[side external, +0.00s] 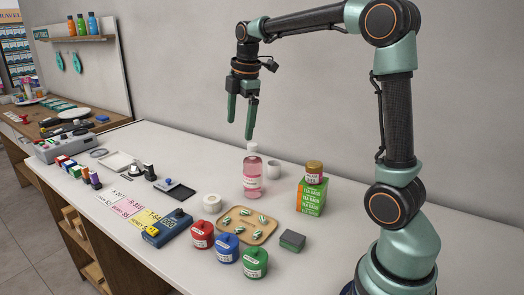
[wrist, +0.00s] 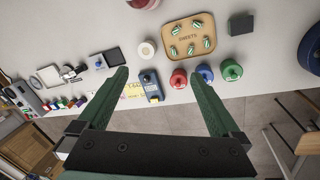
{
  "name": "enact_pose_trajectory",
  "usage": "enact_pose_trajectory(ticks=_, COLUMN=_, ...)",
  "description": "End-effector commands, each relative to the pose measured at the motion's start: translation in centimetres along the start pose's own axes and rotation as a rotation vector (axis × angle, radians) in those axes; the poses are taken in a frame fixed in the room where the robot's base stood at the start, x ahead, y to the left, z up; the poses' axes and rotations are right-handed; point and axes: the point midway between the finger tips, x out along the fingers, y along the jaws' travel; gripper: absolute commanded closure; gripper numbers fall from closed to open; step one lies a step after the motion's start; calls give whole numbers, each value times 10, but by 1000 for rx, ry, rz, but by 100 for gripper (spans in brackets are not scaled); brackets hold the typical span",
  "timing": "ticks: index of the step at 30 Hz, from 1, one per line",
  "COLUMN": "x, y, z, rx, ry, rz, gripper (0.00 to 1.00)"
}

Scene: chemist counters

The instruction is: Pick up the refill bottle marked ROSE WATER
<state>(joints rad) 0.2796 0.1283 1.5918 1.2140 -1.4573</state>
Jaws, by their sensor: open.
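A clear bottle of pink liquid (side external: 252,174) with a whitish cap and a pale label stands upright on the white counter, near the wall. Its label is too small to read, so I cannot confirm ROSE WATER. Something pink, probably this bottle (wrist: 143,3), is cut off at the top edge of the wrist view. My gripper (side external: 240,130) hangs above the counter with its green fingers pointing down, apart and empty. In the side view it appears above the bottle, not touching it. Both fingers also show in the wrist view (wrist: 162,70).
A small jar (side external: 314,172) sits on a green tea box (side external: 312,197) to the right. A sweets tray (side external: 249,238), a tape roll (side external: 212,203) and red, blue and green lidded pots (side external: 227,247) lie in front.

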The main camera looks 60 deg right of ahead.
Motion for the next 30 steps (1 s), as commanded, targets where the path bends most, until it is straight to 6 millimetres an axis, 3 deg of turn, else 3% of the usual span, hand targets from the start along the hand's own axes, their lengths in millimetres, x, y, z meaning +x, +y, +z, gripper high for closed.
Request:
enact_pose_trajectory(ticks=6, x=40, y=48, z=43, rx=-387, ry=-3, rz=-101, gripper=0)
enact_pose_trajectory(ticks=12, x=77, y=71, z=80, rx=-688, ry=34, rz=-170, gripper=0)
enact_pose_trajectory(ticks=18, x=95, y=77, z=97, rx=-834, ry=60, rz=-197, gripper=0)
enact_pose_trajectory(ticks=23, x=112, y=74, z=99, rx=-853, ry=65, rz=-202, gripper=0)
enact_pose_trajectory(ticks=30, x=150, y=66, z=100, rx=-851, ry=64, rz=-200, gripper=0)
